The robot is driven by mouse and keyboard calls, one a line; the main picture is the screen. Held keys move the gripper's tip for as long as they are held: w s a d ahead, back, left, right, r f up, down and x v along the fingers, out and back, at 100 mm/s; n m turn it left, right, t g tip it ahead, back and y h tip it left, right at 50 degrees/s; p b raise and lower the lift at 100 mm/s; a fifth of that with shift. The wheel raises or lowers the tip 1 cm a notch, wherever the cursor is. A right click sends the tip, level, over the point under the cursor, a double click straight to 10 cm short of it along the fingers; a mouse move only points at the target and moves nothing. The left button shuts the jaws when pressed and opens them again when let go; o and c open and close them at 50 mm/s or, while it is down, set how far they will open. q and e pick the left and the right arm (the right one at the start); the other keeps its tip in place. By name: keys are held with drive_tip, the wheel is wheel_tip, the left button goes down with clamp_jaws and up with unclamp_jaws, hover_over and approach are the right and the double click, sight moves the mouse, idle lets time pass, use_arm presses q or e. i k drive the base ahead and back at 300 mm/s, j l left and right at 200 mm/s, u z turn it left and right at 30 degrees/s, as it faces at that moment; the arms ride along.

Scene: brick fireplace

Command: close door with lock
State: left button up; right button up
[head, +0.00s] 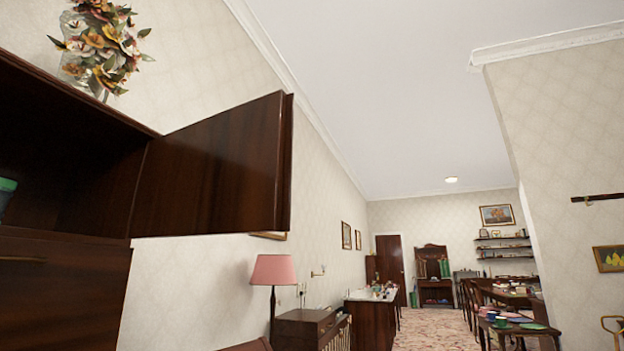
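A dark brown wooden cabinet door (215,170) stands open in the head view. It is hinged at the right side of a dark cabinet (62,268) on the left and swings out toward the right. I cannot make out a lock on the door. The cabinet's opening is dark inside, and part of a green-topped object (7,185) shows at the left picture edge. Neither of my grippers is in view.
A vase of flowers (103,45) stands on top of the cabinet. A pink lamp (274,270) and a low wooden cabinet (306,327) stand beyond the door. Tables with objects (515,325) stand at the right. Carpeted floor (436,330) is clear between.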

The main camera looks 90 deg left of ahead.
sight(229, 172)
drive_tip(key=i+j+u, duration=0.2)
drive_tip(key=u, duration=0.4)
drive_tip(key=i+j+u, duration=0.15)
drive_tip(key=u, duration=0.45)
drive_tip(key=i+u, duration=0.35)
drive_tip(key=u, duration=0.25)
drive_tip(key=i+l+u, duration=0.15)
drive_tip(key=u, duration=0.45)
drive_tip(key=i+l+u, duration=0.3)
drive_tip(key=u, duration=0.25)
drive_tip(key=i+l+u, duration=0.15)
drive_tip(key=l+u, duration=0.15)
drive_tip(key=u, duration=0.3)
drive_tip(key=i+l+u, duration=0.1)
drive_tip(key=l+u, duration=0.25)
drive_tip(key=u, duration=0.25)
drive_tip(key=l+u, duration=0.35)
drive_tip(key=u, duration=0.25)
